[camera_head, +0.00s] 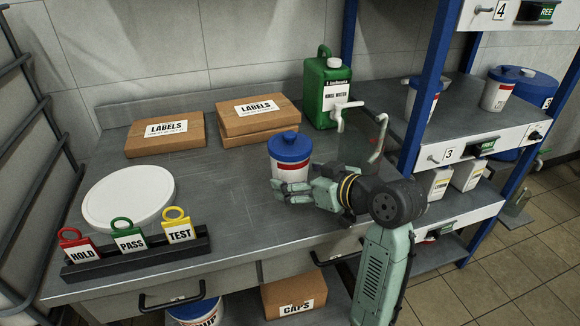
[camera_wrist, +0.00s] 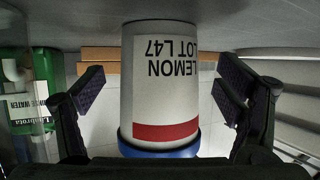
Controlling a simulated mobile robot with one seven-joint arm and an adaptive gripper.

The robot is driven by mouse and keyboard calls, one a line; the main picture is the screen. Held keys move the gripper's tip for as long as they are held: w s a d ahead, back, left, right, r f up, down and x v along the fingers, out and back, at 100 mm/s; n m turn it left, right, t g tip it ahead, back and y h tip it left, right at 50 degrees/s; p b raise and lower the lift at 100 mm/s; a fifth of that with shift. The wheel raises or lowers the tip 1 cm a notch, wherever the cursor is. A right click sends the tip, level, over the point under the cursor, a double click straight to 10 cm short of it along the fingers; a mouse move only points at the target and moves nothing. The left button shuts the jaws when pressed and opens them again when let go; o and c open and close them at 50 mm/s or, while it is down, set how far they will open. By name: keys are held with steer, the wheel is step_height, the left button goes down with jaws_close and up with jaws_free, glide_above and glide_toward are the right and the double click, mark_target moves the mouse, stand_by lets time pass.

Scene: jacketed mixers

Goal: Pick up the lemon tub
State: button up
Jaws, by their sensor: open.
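The lemon tub (camera_head: 289,158) is white with a red band and a blue lid, and stands upright on the steel bench. In the wrist view the tub (camera_wrist: 162,85) appears upside down, its label reading LEMON LOT L47. My gripper (camera_head: 283,190) is at the near side of the tub in the head view. In the wrist view my gripper (camera_wrist: 167,92) is open, with one finger on each side of the tub and a gap showing at both sides. Part of the tub's lower body is hidden by my gripper in the head view.
Behind the tub stand LABELS boxes (camera_head: 258,115) and a green rinse water jug (camera_head: 327,90) with a tap. A white round lid (camera_head: 129,196) and a rack with HOLD, PASS and TEST tags (camera_head: 137,254) are at left. A blue shelf post (camera_head: 427,85) rises at right.

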mark_target(290, 175)
steer(key=shift+p+x, duration=0.4)
steer(key=shift+x, duration=1.45)
steer(key=shift+d, duration=0.1)
steer(key=c, duration=1.7)
